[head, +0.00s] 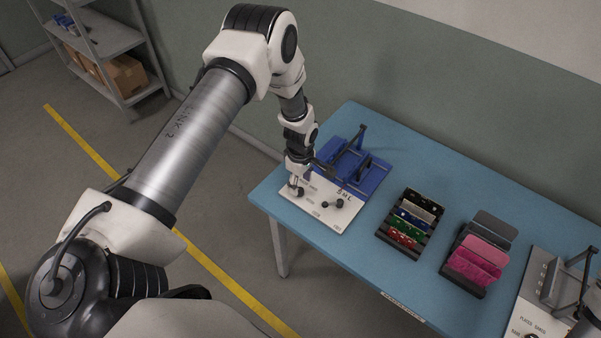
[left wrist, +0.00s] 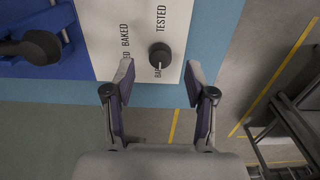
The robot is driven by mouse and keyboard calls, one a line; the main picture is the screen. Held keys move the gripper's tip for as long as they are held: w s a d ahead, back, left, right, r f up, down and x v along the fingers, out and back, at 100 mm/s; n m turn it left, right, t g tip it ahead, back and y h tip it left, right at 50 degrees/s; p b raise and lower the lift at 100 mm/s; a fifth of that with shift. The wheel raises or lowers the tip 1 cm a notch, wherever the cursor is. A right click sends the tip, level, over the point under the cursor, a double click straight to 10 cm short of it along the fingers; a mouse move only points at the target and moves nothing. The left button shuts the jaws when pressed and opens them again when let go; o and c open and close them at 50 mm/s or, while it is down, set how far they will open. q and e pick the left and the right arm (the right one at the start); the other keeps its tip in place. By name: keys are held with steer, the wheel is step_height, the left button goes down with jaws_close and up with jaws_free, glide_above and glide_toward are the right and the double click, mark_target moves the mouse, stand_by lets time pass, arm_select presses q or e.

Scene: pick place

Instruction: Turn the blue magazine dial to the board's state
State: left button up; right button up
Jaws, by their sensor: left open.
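The blue magazine (head: 366,176) stands at the back left of the blue table, with a white label plate (head: 335,215) in front of it. In the left wrist view a dark round dial (left wrist: 160,55) sits on the white plate (left wrist: 110,30), beside the printed words BAKED and TESTED; part of the lettering is hidden. A light mark shows at the dial's lower edge. My left gripper (left wrist: 158,80) is open and empty; the dial lies just beyond its fingertips, roughly centred between them. In the head view the left gripper (head: 295,187) is low over the plate's left part.
A black rack (head: 389,236) of coloured boards and a rack (head: 462,287) with pink and grey pieces stand to the right. A grey fixture (head: 545,285) is at the right edge. In the left wrist view, a black knob (left wrist: 40,47) stands over the blue part.

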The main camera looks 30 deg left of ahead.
arm_select(q)
step_height(320, 180, up, 8)
stand_by(0.5)
steer(key=g+b, duration=0.1)
steer(key=b, duration=0.1)
glide_above(300, 191)
steer(key=s, duration=0.3)
step_height(300, 191, down, 5)
steer(key=shift+g, duration=0.5)
steer(key=s+f, duration=0.1)
steer(key=s+d+f+b, duration=0.1)
steer(key=s, duration=0.1)
steer(key=s+d+f, duration=0.1)
steer(key=shift+s+d+f, duration=0.1)
steer(key=shift+s+f, duration=0.05)
steer(key=shift+f, duration=0.15)
steer(key=s+d+f+m+t+b, duration=0.1)
steer(key=s+d+f+m+b, duration=0.1)
steer(key=s+m, duration=0.6)
steer(key=s+d+f+m+t+b, duration=0.1)
steer(key=s+d+f+m+b, duration=0.1)
steer(key=s+m, duration=0.6)
steer(key=s+d+f, duration=0.1)
steer(key=s+f, duration=0.1)
steer(key=s, duration=0.2)
steer(key=shift+s+d+f+m, duration=0.25)
steer(key=shift+s+d+m, duration=0.05)
steer(key=shift+s+d, duration=0.1)
